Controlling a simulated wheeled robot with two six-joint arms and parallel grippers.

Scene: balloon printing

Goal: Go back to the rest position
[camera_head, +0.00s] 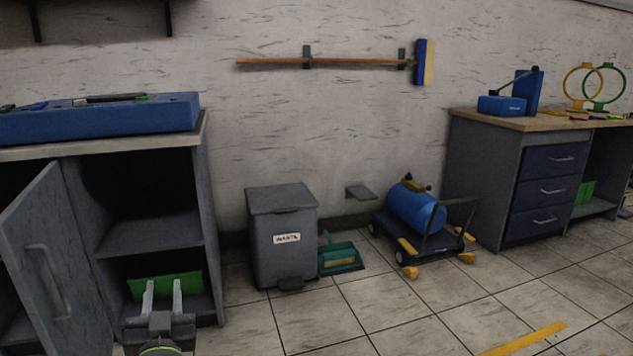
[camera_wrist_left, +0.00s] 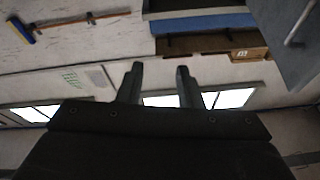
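My left gripper (camera_head: 163,296) shows at the bottom left of the head view, in front of the open cabinet (camera_head: 150,236). Its two light fingers point up and stand apart with nothing between them. In the left wrist view the two dark fingers (camera_wrist_left: 159,82) are also apart and empty, and that view looks upside down at the wall and ceiling. A green box (camera_head: 140,290) on the cabinet's lower shelf is partly behind the fingers. My right gripper is in neither view.
The cabinet's grey door (camera_head: 52,265) stands open at left. A grey waste bin (camera_head: 282,240), a green dustpan (camera_head: 341,259) and a cart with a blue tank (camera_head: 416,210) stand along the wall. A drawer desk (camera_head: 545,184) is at right. The tiled floor (camera_head: 400,310) in front is mostly clear.

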